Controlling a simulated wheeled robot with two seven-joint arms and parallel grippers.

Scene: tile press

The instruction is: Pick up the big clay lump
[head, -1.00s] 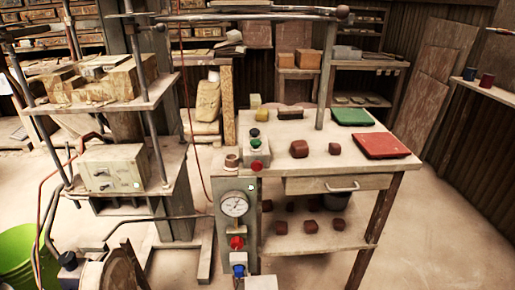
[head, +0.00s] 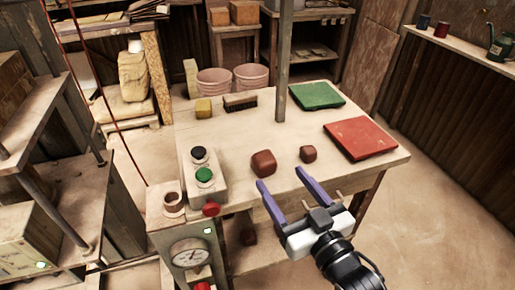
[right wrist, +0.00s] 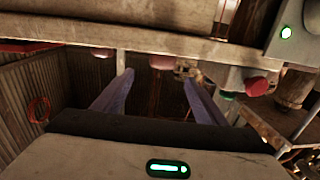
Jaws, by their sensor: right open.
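The big clay lump (head: 263,163) is a reddish-brown rounded block on the wooden table (head: 236,133), left of a smaller clay lump (head: 308,154). My right gripper (head: 283,187) is open and empty at the table's front edge, its two purple fingers pointing toward the lumps. The big lump lies just beyond the left fingertip, apart from it. In the right wrist view the open fingers (right wrist: 158,88) show below the table's edge, with nothing between them. My left gripper is not in view.
A control box (head: 204,179) with black and green buttons stands left of the lumps. A red tile (head: 360,138) and a green tile (head: 316,96) lie at the right. A brush (head: 240,101), a yellow block (head: 203,107) and a post (head: 284,60) stand farther back.

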